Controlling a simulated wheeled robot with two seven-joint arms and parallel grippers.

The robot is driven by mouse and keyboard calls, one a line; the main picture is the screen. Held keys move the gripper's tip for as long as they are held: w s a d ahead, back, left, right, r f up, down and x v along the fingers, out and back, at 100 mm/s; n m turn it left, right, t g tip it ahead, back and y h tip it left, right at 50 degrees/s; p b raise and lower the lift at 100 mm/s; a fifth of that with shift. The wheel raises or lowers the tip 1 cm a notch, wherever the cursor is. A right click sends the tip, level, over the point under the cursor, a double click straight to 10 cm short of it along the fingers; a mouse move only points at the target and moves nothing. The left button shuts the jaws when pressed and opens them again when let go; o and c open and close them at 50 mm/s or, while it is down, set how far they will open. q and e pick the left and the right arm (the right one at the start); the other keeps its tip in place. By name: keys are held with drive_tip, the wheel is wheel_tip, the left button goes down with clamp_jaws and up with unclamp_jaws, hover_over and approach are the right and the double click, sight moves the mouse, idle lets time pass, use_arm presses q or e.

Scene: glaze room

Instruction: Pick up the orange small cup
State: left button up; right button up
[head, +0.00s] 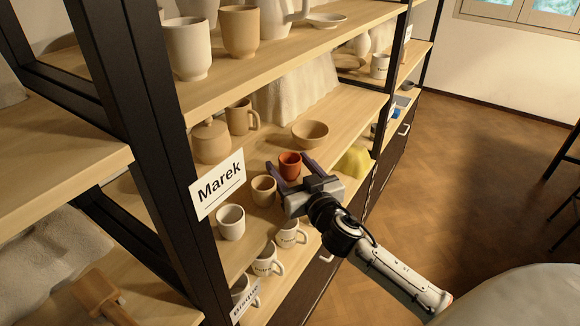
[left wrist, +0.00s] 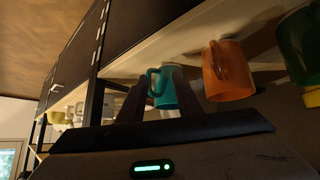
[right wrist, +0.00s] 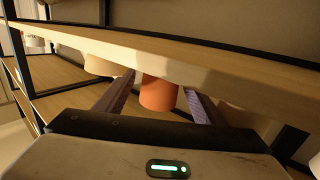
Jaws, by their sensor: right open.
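The orange small cup (head: 290,164) stands upright on the middle shelf, between a tan cup and a wide bowl. My right gripper (head: 291,171) reaches in from the front with its purple fingers apart, one on each side of the cup. In the right wrist view the orange cup (right wrist: 158,94) shows between the two open fingers (right wrist: 158,98), with a gap on both sides. My left gripper (left wrist: 158,103) shows only in the left wrist view, fingers apart, with a teal mug (left wrist: 164,88) beyond them and an orange mug (left wrist: 227,72) to the right.
A tan cup (head: 263,190) and a white cup (head: 230,222) stand left of the orange cup. A tan bowl (head: 310,133), a tan mug (head: 241,118) and a lidded jar (head: 210,141) are behind. A yellow object (head: 355,162) lies to the right. A shelf with cups (head: 187,48) is above.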

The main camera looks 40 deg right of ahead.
drive_tip(key=c, duration=1.2)
drive_tip(key=shift+c, duration=0.2)
drive_tip(key=shift+r, duration=0.15)
